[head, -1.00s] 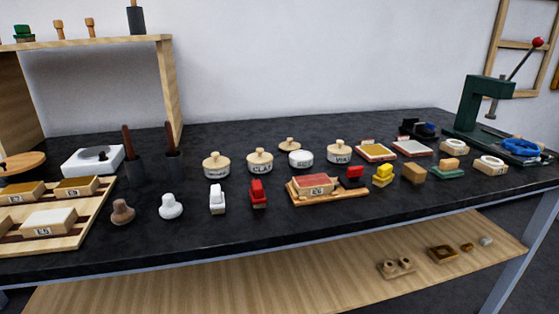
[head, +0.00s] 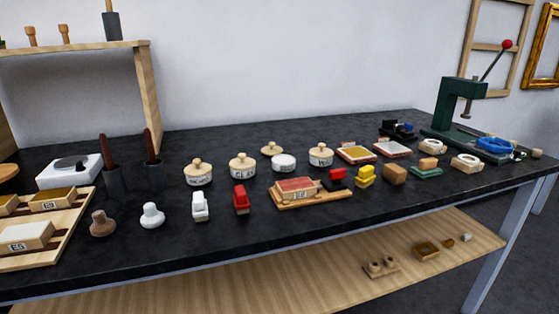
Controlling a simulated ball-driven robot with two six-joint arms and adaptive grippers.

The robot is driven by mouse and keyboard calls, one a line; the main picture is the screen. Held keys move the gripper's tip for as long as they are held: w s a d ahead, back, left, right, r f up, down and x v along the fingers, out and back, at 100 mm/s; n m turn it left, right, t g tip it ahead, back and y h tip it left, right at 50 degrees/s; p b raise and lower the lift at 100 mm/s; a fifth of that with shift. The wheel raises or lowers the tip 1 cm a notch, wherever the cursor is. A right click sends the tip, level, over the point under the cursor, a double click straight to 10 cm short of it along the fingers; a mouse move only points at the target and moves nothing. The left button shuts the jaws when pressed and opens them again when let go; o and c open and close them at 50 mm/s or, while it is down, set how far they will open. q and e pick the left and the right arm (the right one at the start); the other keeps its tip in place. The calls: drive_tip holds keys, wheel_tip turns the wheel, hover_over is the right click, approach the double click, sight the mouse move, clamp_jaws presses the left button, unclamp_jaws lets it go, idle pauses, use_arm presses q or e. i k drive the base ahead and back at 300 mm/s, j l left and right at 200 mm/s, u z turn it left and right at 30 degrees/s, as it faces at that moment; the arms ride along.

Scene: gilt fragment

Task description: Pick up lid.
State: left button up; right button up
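A pale wooden lid (head: 272,149) with a small knob lies on the dark worktop behind a lidless white round jar (head: 284,163). Three similar jars wear knobbed wooden lids: one at the left (head: 198,172), one in the middle (head: 242,165) and one to the right (head: 321,155). The jar labels are too small to read surely. Neither of my grippers is in view.
Stamps and small blocks stand along the front of the dark worktop (head: 330,230), including a red one (head: 241,200). A wooden tray (head: 50,252) is at left, a green lever press (head: 455,108) at back right. Bare worktop lies behind the lid.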

sight(271, 150)
drive_tip(key=l+z, duration=0.2)
drive_tip(key=z, duration=0.15)
drive_tip(key=k+l+z, duration=0.1)
drive_tip(key=z, duration=0.25)
drive_tip(key=l+z, duration=0.4)
drive_tip(key=j, duration=0.1)
